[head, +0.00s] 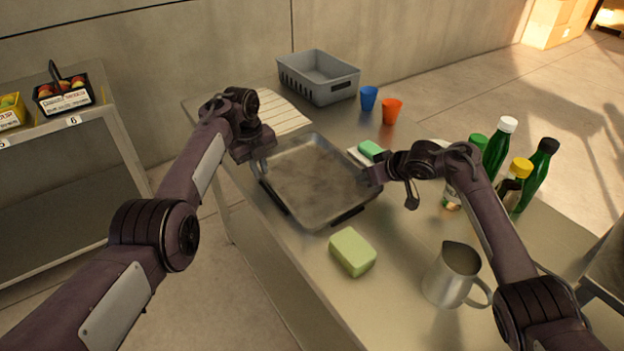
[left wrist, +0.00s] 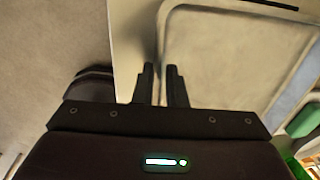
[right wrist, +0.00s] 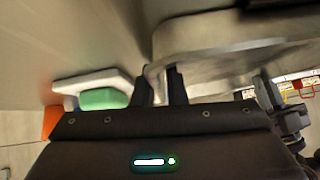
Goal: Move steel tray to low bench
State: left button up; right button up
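The steel tray (head: 312,180) is a shallow rectangular pan, empty, at the middle of the steel table in the head view. My left gripper (head: 262,152) is at its far left edge; in the left wrist view the fingers (left wrist: 161,88) are close together with the tray rim (left wrist: 162,35) between them. My right gripper (head: 372,178) is at the opposite, right edge; in the right wrist view its fingers (right wrist: 161,88) are close together around the tray's rim (right wrist: 215,48). The tray looks about level. I cannot tell whether it touches the table. No low bench is clearly identifiable.
On the table (head: 300,268) are a green sponge block (head: 352,251), metal jug (head: 453,275), several bottles (head: 497,150), blue cup (head: 369,97), orange cup (head: 391,110), grey crate (head: 318,78) and green soap (head: 371,149). A shelf with fruit baskets (head: 64,97) stands left. Floor between is clear.

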pick_arm(q)
grip_shut()
pick_arm(e)
grip_shut()
jog(key=shift+s+f, duration=0.1)
dwell(0.7)
pick_arm(q)
jog(key=shift+r, duration=0.15)
